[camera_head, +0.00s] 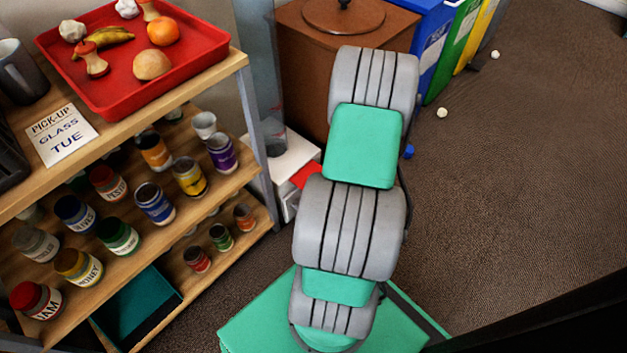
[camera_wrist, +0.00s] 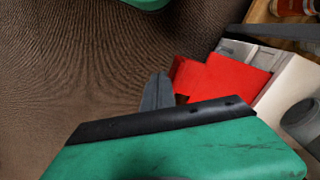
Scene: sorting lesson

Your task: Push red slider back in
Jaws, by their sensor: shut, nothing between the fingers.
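The red slider (camera_head: 304,174) sticks out of the front of a white box (camera_head: 292,157) standing on the floor. My arm hides part of it in the head view. In the wrist view the red slider (camera_wrist: 235,82) lies right of centre, with the white box (camera_wrist: 292,93) beyond it to the right. My gripper (camera_wrist: 157,92) is shut and empty. Its grey fingers show just left of the slider's outer end; I cannot tell whether they touch it. The gripper is hidden behind my arm in the head view.
A wooden shelf (camera_head: 232,68) with jars, cans and a red tray (camera_head: 101,87) stands to the left. A brown cabinet (camera_head: 288,38) is behind the box. Blue, green and yellow bins stand at the back. Carpet to the right is mostly clear, with small white balls (camera_head: 442,113).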

